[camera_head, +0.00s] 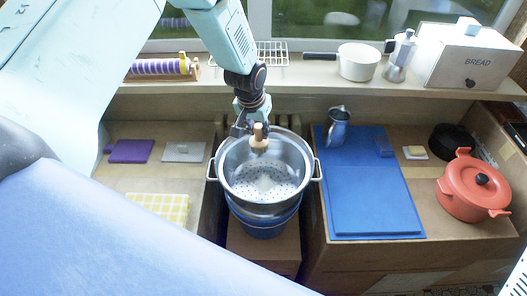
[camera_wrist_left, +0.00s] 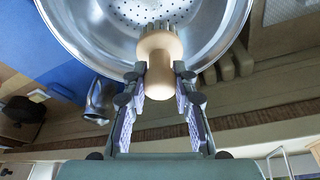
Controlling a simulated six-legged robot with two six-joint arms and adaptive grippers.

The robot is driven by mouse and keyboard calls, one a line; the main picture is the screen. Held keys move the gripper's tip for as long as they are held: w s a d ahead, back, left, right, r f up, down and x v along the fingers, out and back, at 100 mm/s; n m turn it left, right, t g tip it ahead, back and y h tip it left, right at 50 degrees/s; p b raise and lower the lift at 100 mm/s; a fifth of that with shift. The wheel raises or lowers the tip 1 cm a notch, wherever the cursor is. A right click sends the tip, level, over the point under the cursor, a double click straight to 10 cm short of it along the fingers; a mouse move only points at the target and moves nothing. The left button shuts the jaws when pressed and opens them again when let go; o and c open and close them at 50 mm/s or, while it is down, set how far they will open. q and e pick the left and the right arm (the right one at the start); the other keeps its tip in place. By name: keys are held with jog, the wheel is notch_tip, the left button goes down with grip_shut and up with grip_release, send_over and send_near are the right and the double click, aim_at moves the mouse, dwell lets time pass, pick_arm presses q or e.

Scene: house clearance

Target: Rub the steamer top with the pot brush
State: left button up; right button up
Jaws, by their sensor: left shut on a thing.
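The steamer top (camera_head: 240,185) is a wide metal bowl with a perforated bottom and two side handles. It sits on a blue pot (camera_head: 265,226). The pot brush (camera_head: 259,143) has a pale wooden handle and is in the grasp of my left gripper (camera_head: 250,122). In the left wrist view the fingers (camera_wrist_left: 160,85) are closed around the wooden brush handle (camera_wrist_left: 160,65), with the steamer top (camera_wrist_left: 75,30) beyond. The brush is over the far inner part of the bowl; I cannot tell if it touches the metal. My right gripper is not seen.
A blue mat (camera_head: 370,195) with a metal jug (camera_head: 337,127) lies to the right, and a red pot (camera_head: 473,188) stands beyond it. A yellow checked cloth (camera_head: 160,207) and purple board (camera_head: 130,151) are to the left. The windowsill holds a white saucepan (camera_head: 358,62) and bread box (camera_head: 468,58).

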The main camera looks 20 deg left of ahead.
aim_at(260, 150)
pick_arm(q)
jog(key=f+b, duration=0.1)
jog(key=f, duration=0.1)
jog(key=f+b, duration=0.2)
jog(key=f, duration=0.1)
jog(key=f+b, duration=0.2)
jog(key=f, duration=0.1)
jog(key=shift+w+d, duration=0.1)
jog(key=shift+d, duration=0.15)
jog(key=shift+w+a+f+b, duration=0.1)
jog(key=shift+a+f+b, duration=0.05)
jog(key=shift+f+b, duration=0.35)
jog(key=shift+f, duration=0.2)
